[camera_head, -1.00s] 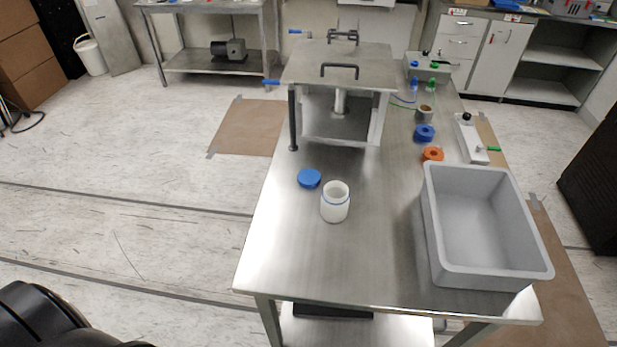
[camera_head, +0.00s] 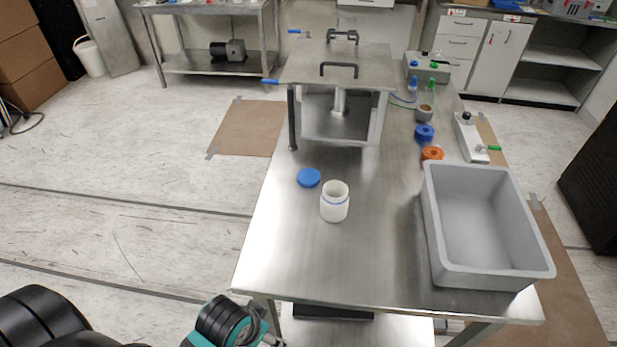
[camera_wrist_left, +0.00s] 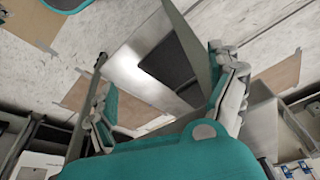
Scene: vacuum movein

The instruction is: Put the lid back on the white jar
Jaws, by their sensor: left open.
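The white jar (camera_head: 335,203) stands upright and open on the steel table (camera_head: 300,262). The blue lid (camera_head: 309,178) lies flat on the table just behind and to the left of the jar, apart from it. My left arm shows at the bottom left of the head view, below the table's front edge, away from jar and lid. In the left wrist view my left gripper (camera_wrist_left: 165,105) is open, with nothing between its fingers. My right gripper is not in view.
A grey bin (camera_head: 436,262) stands at the table's right. A steel chamber (camera_head: 338,80) stands behind the jar. A blue ring-shaped piece (camera_head: 424,133) and an orange one (camera_head: 432,154) lie near the bin. The table's front left is clear.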

